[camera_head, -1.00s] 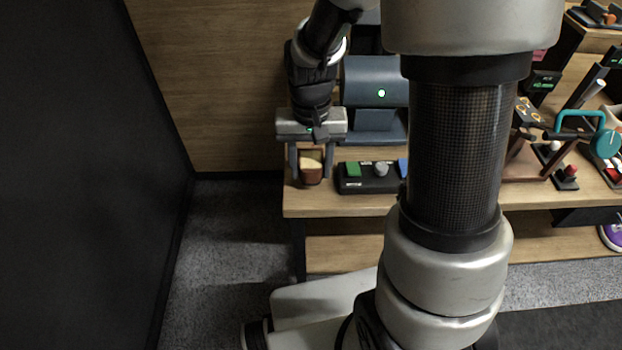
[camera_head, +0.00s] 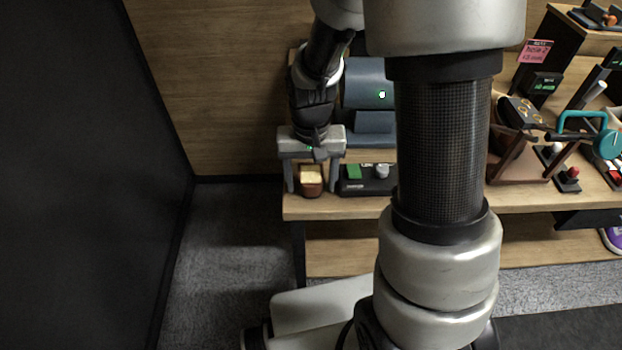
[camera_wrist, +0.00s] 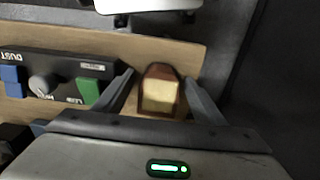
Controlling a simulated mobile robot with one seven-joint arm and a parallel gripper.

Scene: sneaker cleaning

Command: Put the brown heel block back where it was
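The brown heel block (camera_head: 311,190), with a pale tan top face, sits at the left front of the wooden bench (camera_head: 400,208). In the wrist view the heel block (camera_wrist: 160,91) shows between the two fingers, with a gap on either side. My gripper (camera_head: 311,184) is open around the block from above, its fingers pointing down on the left and right. It also shows in the wrist view (camera_wrist: 158,88). Whether the block's underside rests flat is hidden.
A black control box (camera_head: 366,188) with a green button and grey knob stands just right of my gripper. A blue-grey machine (camera_head: 370,85) stands behind. The bench's left edge is close. A brown stand (camera_head: 515,155) is further right.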

